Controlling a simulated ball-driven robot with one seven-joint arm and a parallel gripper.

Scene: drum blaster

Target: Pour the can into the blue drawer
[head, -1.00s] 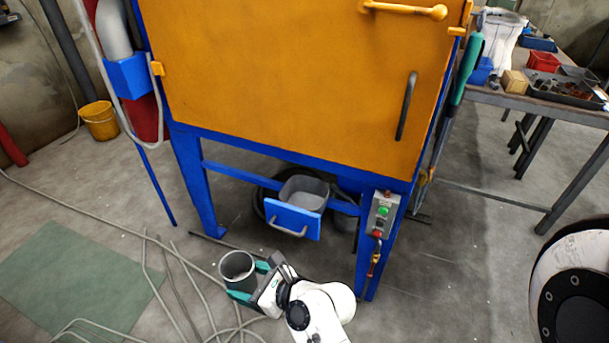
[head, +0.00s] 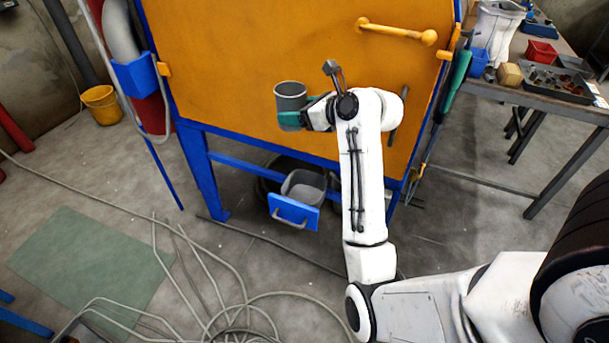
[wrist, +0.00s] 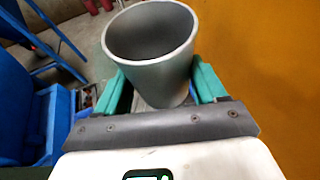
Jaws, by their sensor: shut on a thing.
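The can (head: 290,97) is a grey, open-topped cylinder, held upright in front of the orange panel in the head view. My gripper (head: 289,120) is shut on it, with green fingers on both sides. In the wrist view the can (wrist: 150,50) stands between the green fingers (wrist: 160,88), its open mouth showing; the inside is shaded and I cannot tell what it holds. The blue drawer (head: 293,213) is pulled out under the cabinet, below the can, with a grey handle and a grey bin (head: 304,187) behind its front. The can is apart from the drawer.
The orange cabinet door (head: 240,60) stands close behind the can, with a yellow handle (head: 395,30) upper right. A blue frame leg (head: 203,175) is left of the drawer. Hoses (head: 215,300) lie on the floor. A bench (head: 560,105) with trays stands at right.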

